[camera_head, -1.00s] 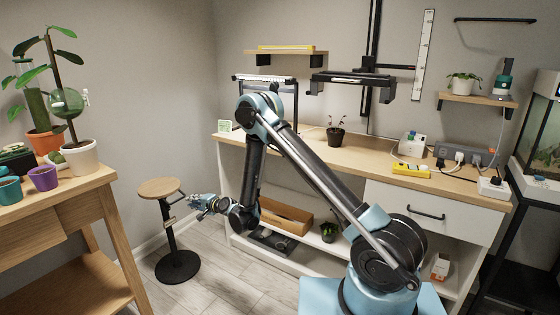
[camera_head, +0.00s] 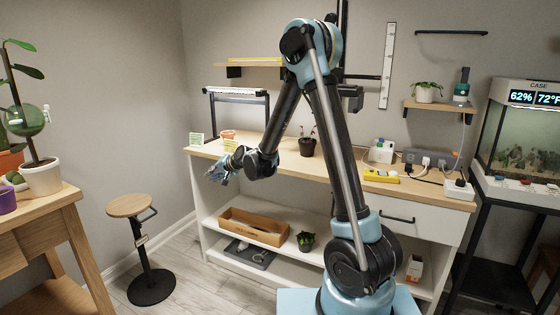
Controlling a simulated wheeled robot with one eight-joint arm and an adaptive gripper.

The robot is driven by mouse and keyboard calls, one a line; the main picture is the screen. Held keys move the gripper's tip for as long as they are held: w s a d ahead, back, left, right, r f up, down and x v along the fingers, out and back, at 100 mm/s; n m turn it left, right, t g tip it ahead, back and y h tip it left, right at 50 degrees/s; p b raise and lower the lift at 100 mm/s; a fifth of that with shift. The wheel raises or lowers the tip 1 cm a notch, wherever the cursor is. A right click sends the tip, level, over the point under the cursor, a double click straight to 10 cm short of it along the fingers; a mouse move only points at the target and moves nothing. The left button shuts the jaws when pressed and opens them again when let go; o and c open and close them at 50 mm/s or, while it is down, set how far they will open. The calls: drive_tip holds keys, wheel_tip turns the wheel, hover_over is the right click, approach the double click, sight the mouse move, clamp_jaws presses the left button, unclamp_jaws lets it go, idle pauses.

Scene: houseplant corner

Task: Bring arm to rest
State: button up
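My arm is folded up in front of the wooden-topped workbench (camera_head: 283,158), with its elbow high near the wall. My gripper (camera_head: 217,173) hangs at the end of the arm, in front of the bench's left front edge. It points to the left and looks small from here. I cannot make out its fingers well enough to tell whether it is open or shut. No held object can be made out.
A stool (camera_head: 130,206) stands left of my gripper, and a plant table (camera_head: 62,200) is at the far left. The bench bears a dark potted plant (camera_head: 307,146), a yellow device (camera_head: 381,176) and power strips. A fish tank (camera_head: 530,130) stands at right. Floor between stool and bench is clear.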

drive_tip(key=s+d+r+n+h, duration=0.15)
drive_tip(key=s+d, duration=0.35)
drive_tip(key=d, duration=0.5)
drive_tip(key=s+d+r+g+h, duration=0.1)
drive_tip(key=s+d+r+h, duration=0.2)
drive_tip(key=d, duration=0.6)
drive_tip(key=s+d+r+h, duration=0.1)
drive_tip(key=s+d+r, duration=0.2)
drive_tip(key=s+d, duration=0.5)
drive_tip(key=s+d+f+g+h, duration=0.1)
drive_tip(key=s+d+f, duration=0.3)
drive_tip(key=s+d, duration=0.6)
drive_tip(key=s+d+f+g+h, duration=0.2)
drive_tip(key=s+d+f+h, duration=0.1)
drive_tip(key=s+d, duration=0.8)
drive_tip(key=shift+s+d+f+n+g, duration=0.25)
drive_tip(key=shift+s+f+n+g, duration=0.15)
drive_tip(key=shift+s, duration=0.7)
